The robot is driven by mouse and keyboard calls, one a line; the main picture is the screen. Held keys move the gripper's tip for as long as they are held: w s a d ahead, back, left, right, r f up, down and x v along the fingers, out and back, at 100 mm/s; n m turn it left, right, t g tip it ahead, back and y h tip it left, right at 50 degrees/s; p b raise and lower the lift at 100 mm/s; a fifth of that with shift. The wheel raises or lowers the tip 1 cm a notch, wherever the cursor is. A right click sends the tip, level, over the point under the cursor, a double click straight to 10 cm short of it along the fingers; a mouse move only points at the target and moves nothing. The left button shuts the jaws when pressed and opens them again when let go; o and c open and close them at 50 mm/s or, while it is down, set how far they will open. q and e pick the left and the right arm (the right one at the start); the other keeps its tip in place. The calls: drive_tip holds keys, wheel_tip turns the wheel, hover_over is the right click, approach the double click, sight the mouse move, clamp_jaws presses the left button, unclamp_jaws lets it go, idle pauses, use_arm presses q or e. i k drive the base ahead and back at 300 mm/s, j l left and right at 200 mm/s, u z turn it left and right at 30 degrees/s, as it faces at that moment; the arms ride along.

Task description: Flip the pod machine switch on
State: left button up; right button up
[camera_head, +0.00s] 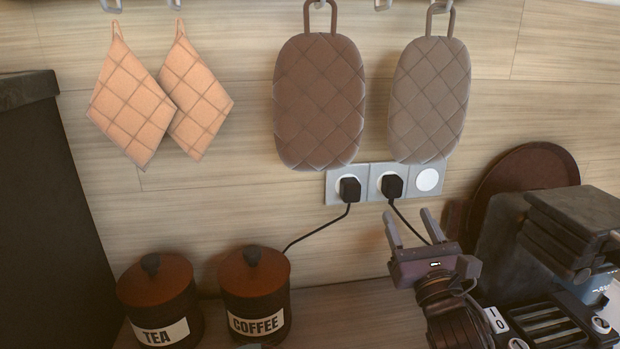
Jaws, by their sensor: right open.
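The dark pod machine (502,250) stands at the right, partly cut off by the picture's edge. A white rocker switch (495,319) marked I and O is low on its left side, beside the slotted drip tray. I cannot tell which way the rocker is tipped. My right gripper (412,228) is left of the machine, above and left of the switch. Its two fingers are apart, point up toward the wall, and hold nothing. My right wrist is close to the switch's left side in the picture. My left gripper is out of view.
A tea canister (160,299) and a coffee canister (254,293) stand on the counter at left. Plugs with black cords fill two wall sockets (333,188). Quilted pads (319,100) hang above. A round brown tray (525,165) leans behind the machine.

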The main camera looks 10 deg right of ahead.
sight(496, 320)
drive_tip(key=k+j, duration=0.15)
drive_tip(key=k, duration=1.35)
